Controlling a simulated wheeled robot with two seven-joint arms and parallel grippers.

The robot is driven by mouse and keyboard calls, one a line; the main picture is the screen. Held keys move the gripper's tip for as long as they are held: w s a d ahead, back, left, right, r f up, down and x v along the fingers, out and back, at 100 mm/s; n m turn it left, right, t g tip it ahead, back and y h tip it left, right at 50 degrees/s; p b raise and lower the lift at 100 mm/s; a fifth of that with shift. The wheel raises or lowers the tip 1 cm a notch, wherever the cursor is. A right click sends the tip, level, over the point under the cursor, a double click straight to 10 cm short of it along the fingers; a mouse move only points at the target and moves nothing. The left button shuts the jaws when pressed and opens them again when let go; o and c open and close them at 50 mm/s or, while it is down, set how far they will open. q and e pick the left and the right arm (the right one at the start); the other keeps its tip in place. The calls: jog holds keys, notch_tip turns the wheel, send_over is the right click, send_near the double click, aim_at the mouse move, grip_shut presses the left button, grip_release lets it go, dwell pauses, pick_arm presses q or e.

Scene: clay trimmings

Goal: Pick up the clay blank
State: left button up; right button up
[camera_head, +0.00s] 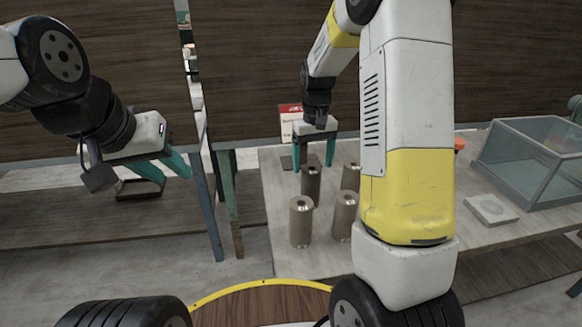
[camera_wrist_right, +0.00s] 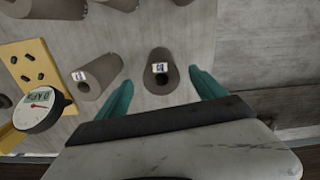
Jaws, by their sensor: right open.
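Several grey-brown cylindrical clay blanks stand upright on the table (camera_head: 275,190) in the head view. The blank (camera_head: 311,187) farthest back on the left is below my right gripper (camera_head: 314,166). In the right wrist view a blank (camera_wrist_right: 160,70) with a small label and a dark hole in its end shows between the two teal fingers of my right gripper (camera_wrist_right: 163,82). The right gripper is open and holds nothing; contact with the blank cannot be told. My left gripper (camera_head: 152,180) is open and empty, off to the left, away from the blanks.
Another front blank (camera_head: 301,225) and more blanks stand close by. A dial gauge (camera_wrist_right: 40,108) lies by a yellow plate (camera_wrist_right: 33,65). A glass tank (camera_head: 535,155) and pale square slab (camera_head: 490,208) are at right. A red-and-white sign (camera_head: 290,112) stands behind.

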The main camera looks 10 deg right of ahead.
aim_at(311, 182)
jog(key=shift+w+a+f, duration=0.1)
jog(key=shift+w+f, duration=0.2)
jog(key=shift+f, duration=0.45)
notch_tip(311, 182, down, 7)
jog(key=shift+s+r, duration=0.15)
jog(key=shift+r, duration=0.05)
grip_shut()
